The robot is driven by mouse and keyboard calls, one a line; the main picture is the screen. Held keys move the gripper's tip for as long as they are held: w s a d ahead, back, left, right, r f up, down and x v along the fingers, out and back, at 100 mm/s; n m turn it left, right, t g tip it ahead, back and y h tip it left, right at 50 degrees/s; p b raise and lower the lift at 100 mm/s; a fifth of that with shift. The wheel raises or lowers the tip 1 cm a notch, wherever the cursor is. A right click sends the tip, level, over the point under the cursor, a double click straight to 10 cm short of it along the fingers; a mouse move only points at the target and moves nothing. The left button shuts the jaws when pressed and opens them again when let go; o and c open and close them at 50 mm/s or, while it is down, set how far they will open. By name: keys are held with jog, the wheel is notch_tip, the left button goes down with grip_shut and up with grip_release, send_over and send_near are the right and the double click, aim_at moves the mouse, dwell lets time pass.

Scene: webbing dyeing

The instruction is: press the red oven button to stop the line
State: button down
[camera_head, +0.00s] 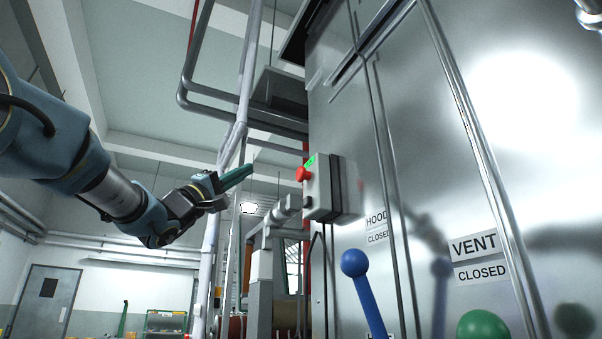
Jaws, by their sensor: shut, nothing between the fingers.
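The red button (302,174) sticks out from the left side of a grey control box (322,190) on the steel oven's (440,120) left edge. A small green display or label (310,162) sits just above it. My gripper (250,168) is to the left of the button, with its green fingers together and pointing right. It holds nothing. In the picture a gap separates the fingertips from the button; the distance in depth is hard to tell.
A blue-knobbed lever (355,263) and a green knob (482,326) stand in front of the oven, near plates reading HOOD CLOSED (377,228) and VENT CLOSED (478,258). Pale vertical pipes (226,190) rise behind my gripper. A rack (165,323) stands far back.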

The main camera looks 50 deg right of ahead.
jog(key=shift+s+r+m+g, duration=0.5)
jog(key=shift+s+r+g, duration=0.05)
jog(key=shift+s+g, duration=0.35)
jog(key=shift+d, duration=0.1)
jog(key=p, duration=0.2)
send_near(298, 169)
jog(key=shift+a+r+x, duration=0.15)
jog(key=shift+x, duration=0.7)
jog(key=shift+a+r+x, duration=0.1)
jog(key=shift+r+x, duration=0.05)
jog(key=shift+x, duration=0.75)
jog(key=shift+a+r+x, duration=0.15)
jog(key=shift+x, duration=0.7)
jog(key=shift+w+d, duration=0.15)
jog(key=shift+d, duration=0.25)
jog(key=shift+s+d, duration=0.35)
jog(key=shift+d, duration=0.2)
dwell(0.4)
jog(key=shift+w+a, duration=0.15)
jog(key=shift+a, duration=0.35)
jog(key=shift+w+a, duration=0.2)
jog(key=shift+a, duration=0.25)
